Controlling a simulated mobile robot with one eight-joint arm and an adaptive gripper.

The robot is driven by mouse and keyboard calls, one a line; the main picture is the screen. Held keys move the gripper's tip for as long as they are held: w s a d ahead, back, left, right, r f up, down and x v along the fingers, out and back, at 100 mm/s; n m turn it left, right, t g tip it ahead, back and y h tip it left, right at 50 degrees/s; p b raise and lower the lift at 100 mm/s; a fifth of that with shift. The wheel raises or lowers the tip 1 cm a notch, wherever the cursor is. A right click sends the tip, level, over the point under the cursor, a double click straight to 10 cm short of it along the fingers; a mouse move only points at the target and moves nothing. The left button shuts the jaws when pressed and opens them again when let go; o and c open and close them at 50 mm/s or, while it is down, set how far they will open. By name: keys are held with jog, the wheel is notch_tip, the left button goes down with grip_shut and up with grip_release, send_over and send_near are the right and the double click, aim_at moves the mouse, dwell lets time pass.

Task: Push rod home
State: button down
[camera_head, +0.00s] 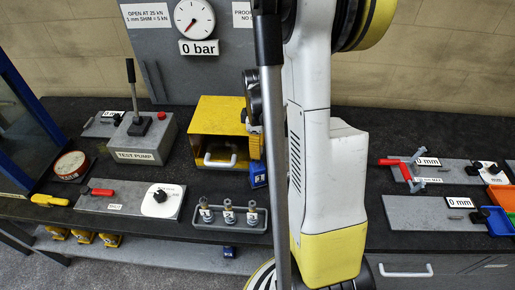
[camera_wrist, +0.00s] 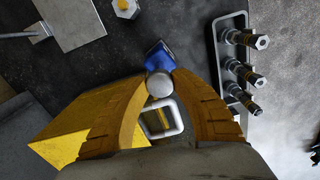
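My gripper (camera_wrist: 160,80) points down, its two yellow fingers curving in on either side of a round silver piece (camera_wrist: 160,84). This looks like the end of the rod, and both fingertips appear to touch it. A blue block (camera_wrist: 160,56) lies just beyond the fingertips. In the head view, the blue block (camera_head: 258,173) with a white label shows below my yellow fingers (camera_head: 256,146), at the right of an open yellow box. The rod itself is not visible in that view. How far the rod goes in is hidden.
The yellow box (camera_head: 226,106) with its pale handle (camera_head: 219,161) is close to my fingers. A grey rack (camera_head: 205,224) of fittings stands in front. The test pump (camera_head: 143,137) is left. A long metal bar (camera_head: 270,120) stands in the foreground before my arm.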

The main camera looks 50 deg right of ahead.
aim_at(258, 165)
notch_tip(258, 165, down, 6)
jog(key=b, duration=0.5)
jog(key=shift+r, duration=0.3)
jog(key=c, duration=1)
grip_release()
notch_tip(258, 165, up, 12)
jog(key=shift+r, duration=0.1)
jog(key=shift+a, duration=0.1)
